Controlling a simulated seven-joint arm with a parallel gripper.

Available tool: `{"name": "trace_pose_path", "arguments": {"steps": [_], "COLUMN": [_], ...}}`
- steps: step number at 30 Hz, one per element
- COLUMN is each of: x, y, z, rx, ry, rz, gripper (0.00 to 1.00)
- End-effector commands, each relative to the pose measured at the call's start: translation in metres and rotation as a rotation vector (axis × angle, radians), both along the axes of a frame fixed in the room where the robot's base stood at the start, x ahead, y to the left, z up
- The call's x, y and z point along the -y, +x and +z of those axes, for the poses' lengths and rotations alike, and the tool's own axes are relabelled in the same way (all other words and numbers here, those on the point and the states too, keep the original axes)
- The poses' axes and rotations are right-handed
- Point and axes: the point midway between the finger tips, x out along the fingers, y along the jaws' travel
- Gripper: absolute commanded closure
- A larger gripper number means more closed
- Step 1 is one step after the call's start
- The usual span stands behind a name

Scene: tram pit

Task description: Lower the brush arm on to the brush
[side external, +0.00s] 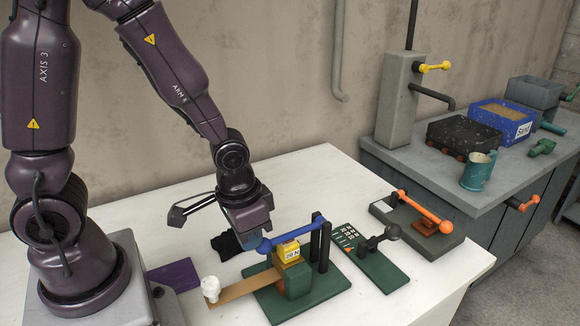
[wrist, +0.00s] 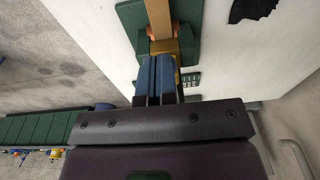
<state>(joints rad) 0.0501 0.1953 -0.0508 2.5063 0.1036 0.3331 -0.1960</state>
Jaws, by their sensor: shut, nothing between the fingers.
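The blue lever with a ball end (side external: 293,230), which looks like the brush arm, runs from black posts at right to its ball at left. Below it, a yellow block (side external: 289,252) marked 20 N stands above a green block (side external: 292,279) on a green base (side external: 325,291). I cannot tell which part is the brush, or whether the lever touches the yellow block. My gripper (side external: 250,232) is close to the ball end; contact is unclear. In the wrist view its blue fingers (wrist: 157,62) are together and empty, in front of the yellow part (wrist: 165,46).
A tan strip (side external: 240,288) leads left to a white knobbly piece (side external: 211,288). A black cloth-like piece (side external: 228,245) lies behind. At right stand a green scale board (side external: 372,262) and an orange-lever fixture (side external: 425,208). The white table (side external: 330,165) is clear behind.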

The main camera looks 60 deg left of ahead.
Motion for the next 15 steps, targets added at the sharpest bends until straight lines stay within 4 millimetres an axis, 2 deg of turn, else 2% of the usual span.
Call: {"name": "trace_pose_path", "arguments": {"steps": [5, 15], "x": [0.000, 0.001], "y": [0.000, -0.008], "z": [0.014, 0.081], "rx": [0.005, 0.011], "ry": [0.000, -0.001], "rz": [0.000, 0.001], "gripper": [1.00, 1.00]}}
